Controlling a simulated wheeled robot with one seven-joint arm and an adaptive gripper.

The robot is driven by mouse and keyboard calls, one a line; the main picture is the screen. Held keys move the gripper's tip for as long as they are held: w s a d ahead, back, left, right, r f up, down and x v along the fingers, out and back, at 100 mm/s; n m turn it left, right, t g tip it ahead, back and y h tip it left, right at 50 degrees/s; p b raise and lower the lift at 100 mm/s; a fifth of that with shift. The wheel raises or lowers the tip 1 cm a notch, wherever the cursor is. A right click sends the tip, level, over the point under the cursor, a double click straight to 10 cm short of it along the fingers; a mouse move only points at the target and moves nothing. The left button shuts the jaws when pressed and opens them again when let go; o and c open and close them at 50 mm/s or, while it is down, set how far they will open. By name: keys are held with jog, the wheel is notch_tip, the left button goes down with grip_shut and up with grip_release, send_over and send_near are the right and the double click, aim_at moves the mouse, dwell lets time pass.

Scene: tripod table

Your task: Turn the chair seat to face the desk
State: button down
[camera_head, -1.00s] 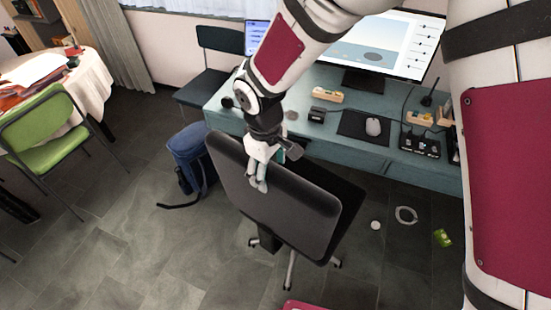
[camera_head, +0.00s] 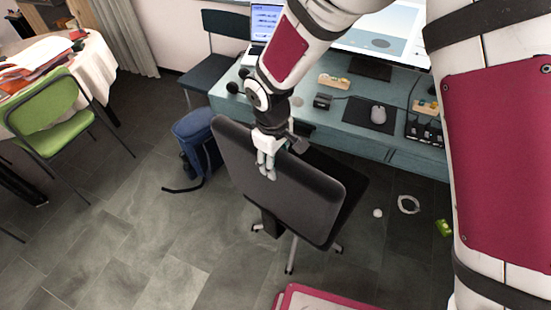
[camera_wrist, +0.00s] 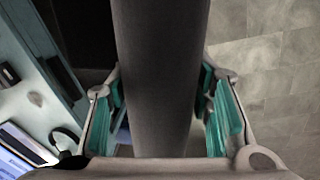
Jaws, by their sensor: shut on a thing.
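The dark office chair (camera_head: 280,195) stands in front of the teal desk (camera_head: 335,128), with the broad back of its backrest towards me. Its seat shows partly behind the backrest, on the desk side. My gripper (camera_head: 267,160) is at the top edge of the backrest, left of its middle. In the wrist view the backrest edge (camera_wrist: 160,80) runs between the two teal-padded fingers of my gripper (camera_wrist: 165,110), one on each side. My gripper is shut on the backrest. The chair's metal base shows below it on the floor.
A blue backpack (camera_head: 196,140) lies on the floor left of the chair. A white ball (camera_head: 377,213), a ring-shaped coil (camera_head: 408,204) and a green item (camera_head: 444,228) lie to the right. A dark chair (camera_head: 225,45) stands beside the desk. Floor at lower left is clear.

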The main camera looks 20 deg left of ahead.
aim_at(301, 170)
jog(key=d+n, duration=0.1)
jog(key=d, duration=0.1)
jog(key=d+n, duration=0.1)
jog(key=d, duration=0.1)
jog(key=s+d+n, duration=0.1)
jog(key=d, duration=0.1)
jog(key=shift+d, duration=0.4)
jog(key=c, duration=0.8)
grip_release()
jog(key=r, duration=0.8)
jog(key=s+r, duration=0.1)
jog(key=r, duration=0.3)
